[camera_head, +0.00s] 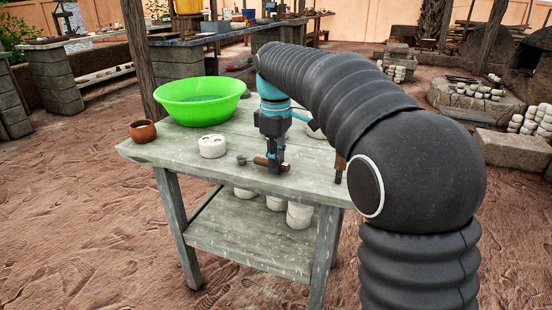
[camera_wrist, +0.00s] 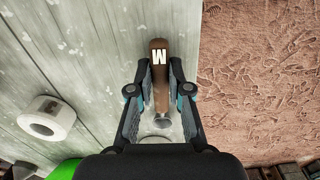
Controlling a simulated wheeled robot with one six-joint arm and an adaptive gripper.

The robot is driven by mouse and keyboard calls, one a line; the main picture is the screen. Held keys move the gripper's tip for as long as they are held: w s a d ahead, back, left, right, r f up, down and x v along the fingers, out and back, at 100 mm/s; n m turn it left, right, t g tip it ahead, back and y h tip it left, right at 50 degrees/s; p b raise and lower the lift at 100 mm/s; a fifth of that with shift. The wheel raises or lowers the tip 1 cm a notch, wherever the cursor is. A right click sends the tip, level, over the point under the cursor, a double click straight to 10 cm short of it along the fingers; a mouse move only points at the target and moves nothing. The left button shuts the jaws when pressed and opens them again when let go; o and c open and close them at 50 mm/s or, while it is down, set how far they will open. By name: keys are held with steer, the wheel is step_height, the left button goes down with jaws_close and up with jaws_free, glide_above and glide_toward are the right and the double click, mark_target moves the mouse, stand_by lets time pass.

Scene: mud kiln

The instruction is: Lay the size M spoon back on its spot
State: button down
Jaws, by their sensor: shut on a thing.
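The size M spoon has a brown handle (camera_wrist: 160,52) with a white M on it, and a grey bowl end (camera_head: 242,159) that points left in the head view. My gripper (camera_head: 273,167) is shut on the handle, low over the front part of the grey wooden table (camera_head: 185,155). In the wrist view the fingers (camera_wrist: 160,92) close on both sides of the handle, near the table's edge. I cannot tell whether the spoon touches the tabletop. No marked spot for it can be made out.
An upright brown piece (camera_head: 340,166) is at the right edge, partly behind my arm. White pots (camera_head: 299,214) sit on the lower shelf.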

steer(key=shift+f, duration=0.15)
steer(key=shift+c, duration=2.3)
jaws_free()
steer(key=shift+r+p, duration=1.9)
steer(key=shift+r, duration=1.1)
